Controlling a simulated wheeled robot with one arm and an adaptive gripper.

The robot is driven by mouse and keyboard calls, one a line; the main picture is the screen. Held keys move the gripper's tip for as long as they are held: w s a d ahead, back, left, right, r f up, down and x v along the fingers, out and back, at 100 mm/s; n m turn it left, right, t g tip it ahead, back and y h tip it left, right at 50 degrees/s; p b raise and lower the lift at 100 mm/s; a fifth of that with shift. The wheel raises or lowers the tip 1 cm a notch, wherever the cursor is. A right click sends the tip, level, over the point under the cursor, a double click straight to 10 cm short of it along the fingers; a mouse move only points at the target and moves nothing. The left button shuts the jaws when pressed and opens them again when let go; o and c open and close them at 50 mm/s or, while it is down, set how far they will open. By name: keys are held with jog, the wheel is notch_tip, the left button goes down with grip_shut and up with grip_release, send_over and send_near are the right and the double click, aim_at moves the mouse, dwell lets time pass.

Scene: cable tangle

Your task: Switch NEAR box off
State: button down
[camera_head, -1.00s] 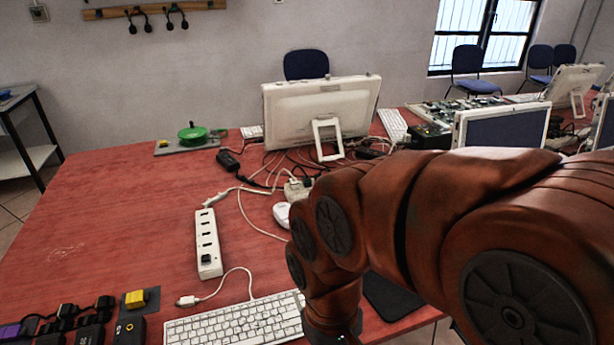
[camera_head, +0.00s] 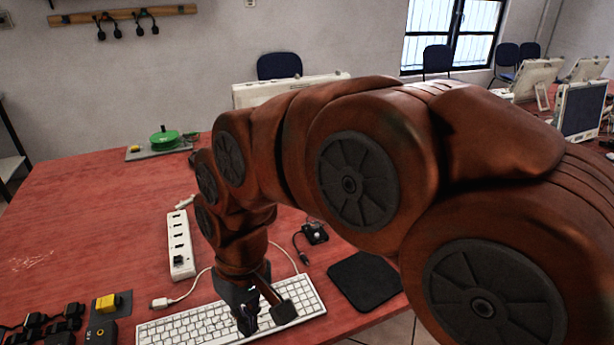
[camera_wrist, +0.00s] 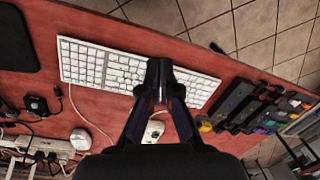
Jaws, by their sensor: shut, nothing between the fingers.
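My gripper (camera_head: 246,322) is shut and empty, pointing down above the white keyboard (camera_head: 190,325). In the wrist view, my gripper's fingertips (camera_wrist: 159,72) meet over the keyboard (camera_wrist: 95,62). A yellow switch block (camera_head: 106,302) sits on a dark plate at the near left, left of my gripper. It also shows as a small yellow patch in the wrist view (camera_wrist: 204,125). A second, small yellow block (camera_head: 136,149) sits far back beside a green round reel (camera_head: 164,138). No label naming a near box is readable, and switch positions are too small to tell.
A white power strip (camera_head: 180,245) with a dark switch lies behind the keyboard. Several black devices (camera_head: 45,325) crowd the near left corner. A black mat (camera_head: 364,282) lies right of the keyboard. Cables run behind my arm. The left table surface is clear.

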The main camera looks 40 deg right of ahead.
jog(key=w+d+r+t+y+b, duration=0.15)
jog(key=w+d, duration=0.25)
jog(key=w, duration=0.8)
jog(key=w+d+r+t+y+b, duration=0.1)
jog(key=w+d+r+t+b, duration=0.2)
jog(key=w, duration=0.9)
jog(key=w+d+f+m+t+h+b, duration=0.1)
jog(key=w+d+b, duration=0.1)
jog(key=w+d, duration=0.45)
jog(key=w+d+f+m+t+b, duration=0.1)
jog(key=w+d+t+b, duration=0.15)
jog(key=d, duration=0.75)
jog(key=d+f+m+h+b, duration=0.1)
jog(key=d+h, duration=0.1)
jog(key=d, duration=1.1)
jog(key=d+f+m+t+h+b, duration=0.1)
jog(key=d+f+m+h, duration=0.1)
jog(key=d, duration=1.1)
jog(key=shift+s+d+f+b, duration=0.15)
jog(key=shift+s+d+b, duration=0.15)
jog(key=shift+x, duration=5)
jog(key=shift+w+a+f, duration=0.1)
jog(key=shift+a+f, duration=0.05)
jog(key=shift+f, duration=0.8)
jog(key=shift+w+a+f, duration=0.1)
jog(key=shift+a+f, duration=0.1)
jog(key=shift+f, duration=0.75)
